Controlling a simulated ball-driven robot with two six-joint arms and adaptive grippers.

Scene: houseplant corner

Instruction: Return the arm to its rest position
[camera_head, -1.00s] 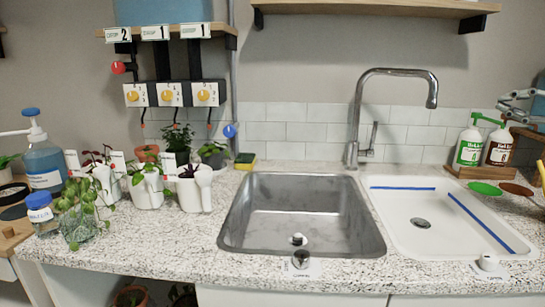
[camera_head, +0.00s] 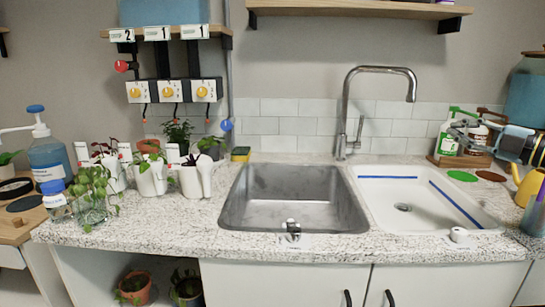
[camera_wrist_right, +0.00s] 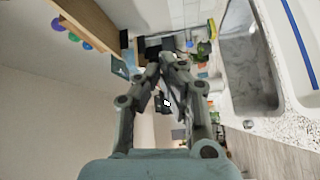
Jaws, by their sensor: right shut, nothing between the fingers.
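My right gripper (camera_head: 462,128) is at the right of the head view, in front of the upper part of two pump bottles. It is shut and empty, and its arm comes in from the right edge. The wrist view looks along its grey fingers (camera_wrist_right: 168,66), which come together with nothing held between them. I cannot tell the exact gap between gripper and bottles. My left gripper is out of view.
The steel sink (camera_head: 292,225) and white basin (camera_head: 410,216) fill the middle of the counter. Potted plants (camera_head: 150,178) and a blue bottle (camera_head: 49,160) stand left. A yellow watering can (camera_head: 529,186) is at the right edge. A wooden shelf (camera_head: 360,12) hangs above.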

